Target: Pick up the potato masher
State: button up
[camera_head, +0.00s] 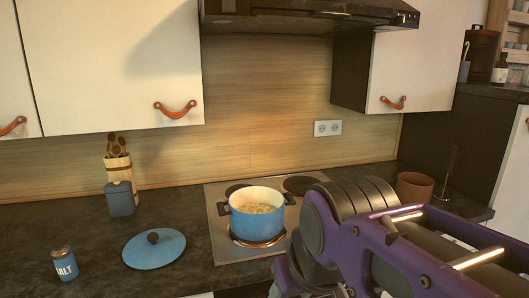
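A thin upright utensil with a dark handle (450,166) stands on the counter at the right, beyond my arm. It looks like the potato masher, with its lower end near the counter surface, but its head is too small to make out clearly. My purple and black arm fills the lower right, in front of the counter and to the left of and below the utensil. My gripper's fingertips do not show in this view, so what they hold is hidden.
A blue pot (256,226) with pale contents sits on the stove (222,243). A brown pot (414,187) stands left of the utensil. A blue lid (170,252), salt tin (65,265), blue canister (120,199) and utensil holder (118,170) are at left. The hood (300,14) hangs above.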

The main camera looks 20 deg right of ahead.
aim_at(454, 148)
jog(key=k+l, duration=0.1)
jog(key=l, duration=1)
jog(key=k+l, duration=0.15)
jog(key=l, duration=1.2)
jog(key=i+l, duration=0.15)
jog(key=l, duration=0.7)
